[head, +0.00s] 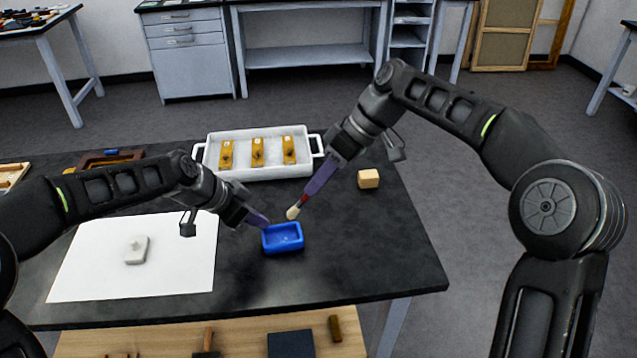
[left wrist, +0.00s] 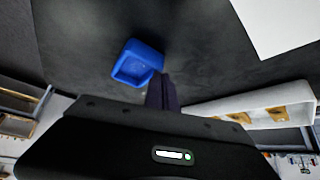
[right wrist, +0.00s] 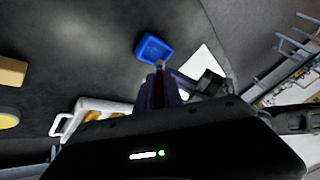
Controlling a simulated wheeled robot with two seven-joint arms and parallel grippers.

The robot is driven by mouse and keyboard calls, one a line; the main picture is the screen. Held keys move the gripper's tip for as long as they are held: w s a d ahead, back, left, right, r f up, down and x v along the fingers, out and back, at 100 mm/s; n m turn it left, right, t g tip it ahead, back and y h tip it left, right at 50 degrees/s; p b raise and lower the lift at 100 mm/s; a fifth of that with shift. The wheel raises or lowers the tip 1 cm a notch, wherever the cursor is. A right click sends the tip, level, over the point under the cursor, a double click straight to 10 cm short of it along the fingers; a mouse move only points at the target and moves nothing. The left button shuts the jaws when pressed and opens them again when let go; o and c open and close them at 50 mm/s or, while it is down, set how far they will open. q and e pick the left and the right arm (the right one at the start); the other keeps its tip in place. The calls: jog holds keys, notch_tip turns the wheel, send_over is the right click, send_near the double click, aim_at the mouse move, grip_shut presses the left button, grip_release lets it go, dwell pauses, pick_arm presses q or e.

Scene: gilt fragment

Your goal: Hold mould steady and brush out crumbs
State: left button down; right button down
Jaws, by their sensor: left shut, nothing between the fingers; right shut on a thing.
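The blue mould (head: 283,238) sits upright on the dark table, with its hollow facing up. It also shows in the left wrist view (left wrist: 138,62) and the right wrist view (right wrist: 152,49). My left gripper (head: 266,226) is shut and empty, its tips at the mould's left back corner; I cannot tell if they touch it. My right gripper (head: 305,198) is shut on a brush (head: 294,211) with a red part and a pale tip. The brush tip points down, just behind and above the mould. No crumbs can be made out at this size.
A white sheet (head: 95,265) with a small pale cast (head: 137,250) lies to the left. A white tray (head: 212,165) with several gilt pieces stands behind. The table right of the mould is clear.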

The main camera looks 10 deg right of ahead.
jog(key=shift+r, duration=1.35)
jog(key=shift+x, duration=0.95)
jog(key=shift+d, duration=0.15)
